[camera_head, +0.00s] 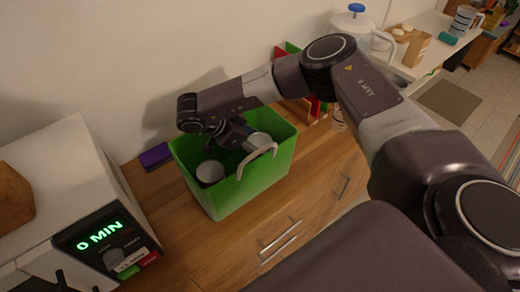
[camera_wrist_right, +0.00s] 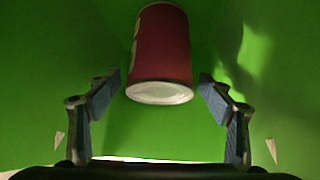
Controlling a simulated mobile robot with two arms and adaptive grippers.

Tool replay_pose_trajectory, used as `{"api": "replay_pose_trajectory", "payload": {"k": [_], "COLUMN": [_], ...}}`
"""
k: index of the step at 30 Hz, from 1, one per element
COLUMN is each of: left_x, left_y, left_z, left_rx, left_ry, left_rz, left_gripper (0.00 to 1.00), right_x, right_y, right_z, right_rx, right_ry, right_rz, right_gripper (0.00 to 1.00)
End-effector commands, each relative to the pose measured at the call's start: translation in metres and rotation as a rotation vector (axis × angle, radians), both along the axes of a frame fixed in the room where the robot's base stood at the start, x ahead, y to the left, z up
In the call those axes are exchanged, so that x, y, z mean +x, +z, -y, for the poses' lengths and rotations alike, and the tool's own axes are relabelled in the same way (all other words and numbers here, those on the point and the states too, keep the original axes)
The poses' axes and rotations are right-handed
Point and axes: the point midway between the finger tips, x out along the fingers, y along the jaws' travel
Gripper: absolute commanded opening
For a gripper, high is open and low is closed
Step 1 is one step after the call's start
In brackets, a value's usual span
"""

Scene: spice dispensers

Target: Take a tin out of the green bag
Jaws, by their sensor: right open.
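The green bag (camera_head: 250,184) stands open on the wooden counter, with a pale handle at its front. Inside it are a tin with a grey top (camera_head: 210,173) at the left and another pale-topped tin (camera_head: 258,141) at the right. My right gripper (camera_head: 236,139) reaches down into the bag from above, partly hidden by its own arm. In the right wrist view, a red tin (camera_wrist_right: 162,48) with a pale end is between the two open fingers, with a gap on each side. I cannot tell which tin in the head view this is. My left gripper is out of view.
A white microwave (camera_head: 75,200) showing "0 MIN" stands left of the bag. A purple box (camera_head: 156,156) lies by the wall, close to the bag's left side.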

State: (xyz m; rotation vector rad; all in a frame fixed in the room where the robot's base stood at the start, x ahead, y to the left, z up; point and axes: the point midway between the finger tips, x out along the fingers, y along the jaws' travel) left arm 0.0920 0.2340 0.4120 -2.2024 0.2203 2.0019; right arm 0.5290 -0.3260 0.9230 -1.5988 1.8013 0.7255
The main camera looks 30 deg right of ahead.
Motion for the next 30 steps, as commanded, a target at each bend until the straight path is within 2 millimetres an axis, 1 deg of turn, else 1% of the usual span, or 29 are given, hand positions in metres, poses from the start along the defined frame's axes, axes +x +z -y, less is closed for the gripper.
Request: {"api": "replay_pose_trajectory", "payload": {"k": [6,21,23,30], "left_x": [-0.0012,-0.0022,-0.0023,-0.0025], "left_y": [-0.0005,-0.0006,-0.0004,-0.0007], "left_z": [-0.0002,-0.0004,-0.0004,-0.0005], "left_rx": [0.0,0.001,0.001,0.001], "left_ry": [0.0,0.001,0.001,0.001], "left_rz": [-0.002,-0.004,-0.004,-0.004], "left_gripper": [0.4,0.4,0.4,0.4], "right_x": [0.0002,0.0003,0.0008,0.0009], "right_y": [-0.0011,-0.0006,0.0005,0.0012], "right_z": [0.0002,0.0,0.0002,0.0003], "right_rx": [0.0,0.0,-0.001,-0.001], "right_ry": [0.001,0.001,0.001,0.0], "right_rz": [0.001,0.001,0.002,0.003], "right_gripper": [0.74,0.19,0.14,0.13]}}
